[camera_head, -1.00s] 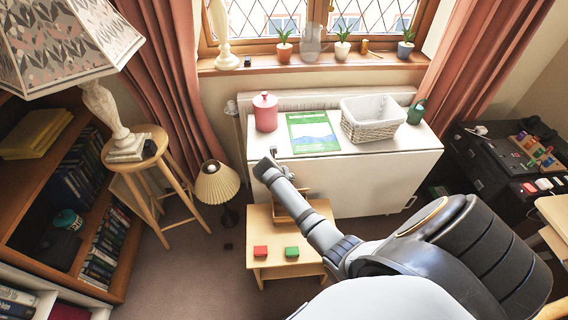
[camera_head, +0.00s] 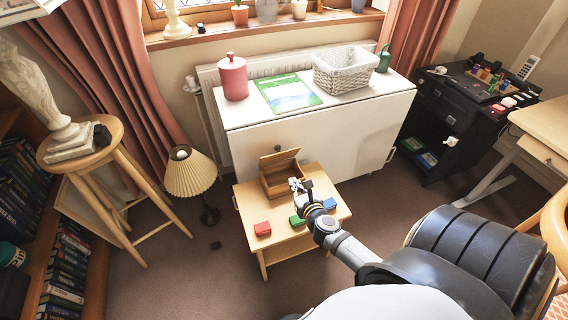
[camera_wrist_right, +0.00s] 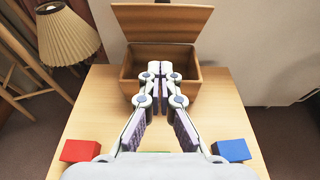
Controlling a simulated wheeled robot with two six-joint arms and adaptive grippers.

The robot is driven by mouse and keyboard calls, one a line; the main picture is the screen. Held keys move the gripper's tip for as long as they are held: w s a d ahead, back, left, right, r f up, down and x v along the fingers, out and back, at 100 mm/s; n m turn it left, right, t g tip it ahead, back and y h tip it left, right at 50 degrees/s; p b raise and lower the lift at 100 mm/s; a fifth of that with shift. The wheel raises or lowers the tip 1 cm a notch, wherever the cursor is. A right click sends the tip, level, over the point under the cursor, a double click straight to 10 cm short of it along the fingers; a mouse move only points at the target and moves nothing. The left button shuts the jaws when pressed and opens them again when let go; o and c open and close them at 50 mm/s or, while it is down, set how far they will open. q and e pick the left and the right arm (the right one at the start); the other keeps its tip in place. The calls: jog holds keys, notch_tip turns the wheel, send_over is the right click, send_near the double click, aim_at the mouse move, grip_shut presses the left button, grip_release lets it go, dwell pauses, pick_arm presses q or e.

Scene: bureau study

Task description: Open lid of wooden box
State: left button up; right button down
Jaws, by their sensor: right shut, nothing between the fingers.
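The wooden box (camera_head: 280,177) stands on the small wooden table at its back edge. Its lid (camera_head: 279,158) is raised and leans back, and the box is open at the top. In the right wrist view the box (camera_wrist_right: 200,90) shows straight ahead with its lid (camera_wrist_right: 162,23) up behind it. My right gripper (camera_head: 296,184) is at the front right of the box; in the wrist view its closed fingertips (camera_wrist_right: 160,70) overlap the box's front and opening. It is shut and empty. Whether it touches the box I cannot tell. My left gripper is not in view.
On the small table (camera_head: 247,203) lie a red block (camera_head: 262,229), a green block (camera_head: 297,220) and a blue block (camera_head: 329,204). A white cabinet (camera_head: 320,135) stands behind. A lamp (camera_head: 188,172) and a stool (camera_head: 95,150) stand at the left.

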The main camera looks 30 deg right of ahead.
send_near(279, 156)
jog(key=f, duration=0.1)
jog(key=w+f, duration=0.2)
jog(key=f, duration=0.1)
jog(key=shift+w+d+f+b, duration=0.1)
jog(key=shift+d+b, duration=0.2)
jog(key=shift+b, duration=0.1)
jog(key=w+r, duration=0.1)
jog(key=w+r+p, duration=0.1)
jog(key=w, duration=0.1)
jog(key=shift+w+d+p, duration=0.15)
jog(key=shift+d+p, duration=0.15)
jog(key=shift+d, duration=0.1)
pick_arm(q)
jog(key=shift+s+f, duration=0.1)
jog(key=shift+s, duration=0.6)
pick_arm(e)
jog(key=shift+w, duration=0.1)
